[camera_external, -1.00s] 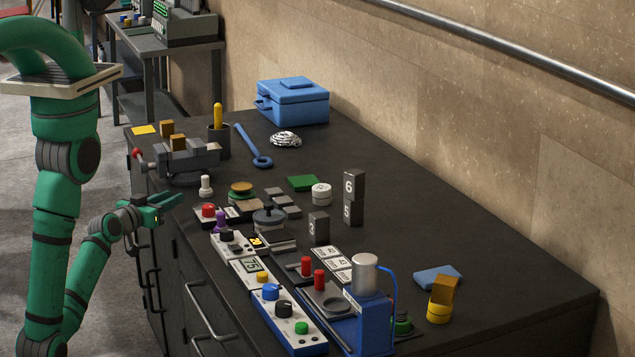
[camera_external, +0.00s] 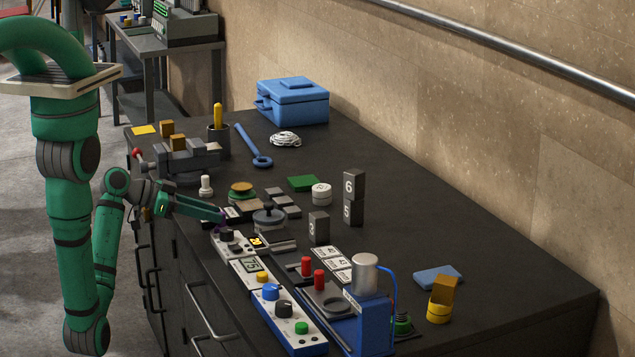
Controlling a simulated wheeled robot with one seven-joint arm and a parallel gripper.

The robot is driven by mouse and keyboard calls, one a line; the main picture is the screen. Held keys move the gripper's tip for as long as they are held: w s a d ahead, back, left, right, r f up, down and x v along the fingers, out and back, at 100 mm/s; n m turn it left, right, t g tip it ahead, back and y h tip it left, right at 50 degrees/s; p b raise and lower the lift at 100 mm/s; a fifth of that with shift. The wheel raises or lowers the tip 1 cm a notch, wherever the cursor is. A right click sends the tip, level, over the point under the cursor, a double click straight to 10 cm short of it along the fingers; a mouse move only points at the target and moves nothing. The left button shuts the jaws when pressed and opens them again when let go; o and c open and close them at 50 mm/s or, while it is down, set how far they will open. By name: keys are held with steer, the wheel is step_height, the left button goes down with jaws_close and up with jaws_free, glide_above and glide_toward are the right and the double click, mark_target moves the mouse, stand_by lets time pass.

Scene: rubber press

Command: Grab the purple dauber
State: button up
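The purple dauber (camera_external: 222,220) stands near the front edge of the dark bench, behind the white control box with a black knob (camera_external: 231,242). Only a small purple part of it shows, because my gripper covers most of it. My green gripper (camera_external: 217,213) reaches in from the left, low over the bench, with its fingertips at the dauber. I cannot tell whether the fingers are around it or only beside it, or whether they are closed on it.
A white knobbed piece (camera_external: 206,187) stands just behind my gripper. A grey vise (camera_external: 188,160) is farther back. A dark round lidded piece (camera_external: 269,217) is close to the right. Control boxes and a blue press (camera_external: 364,322) line the front.

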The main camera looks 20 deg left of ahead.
steer(key=x, duration=0.7)
steer(key=shift+d+f, duration=0.1)
jaws_close()
